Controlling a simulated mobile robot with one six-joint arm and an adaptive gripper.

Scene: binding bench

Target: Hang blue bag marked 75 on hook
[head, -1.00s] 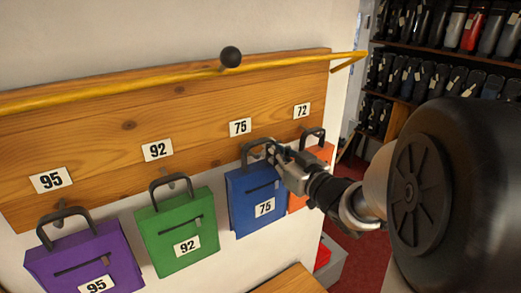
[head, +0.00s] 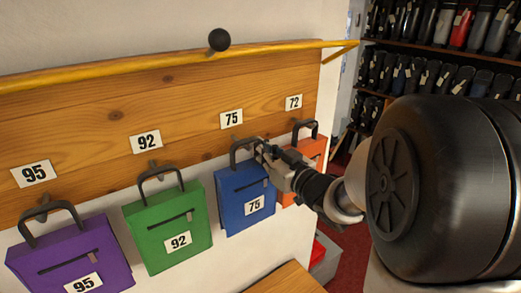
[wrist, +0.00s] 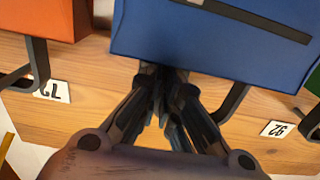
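The blue bag marked 75 (head: 238,200) is upright against the wooden board, below the board's 75 label (head: 231,118). Its dark handle (head: 234,151) is at the top. My gripper (head: 262,150) is at the right leg of this handle, and its fingers look closed around it. In the wrist view, the blue bag (wrist: 215,45) fills the top middle, and the fingers (wrist: 167,80) come together at its edge, hiding part of the handle. The hook for 75 is hidden, so I cannot tell whether the handle is around it.
A green bag marked 92 (head: 165,235) and a purple bag marked 95 (head: 70,258) hang to the left. An orange bag (head: 315,151) hangs close on the right under label 72. A yellow rail (head: 150,64) runs above the board (head: 80,110). A wooden surface (head: 285,280) lies below.

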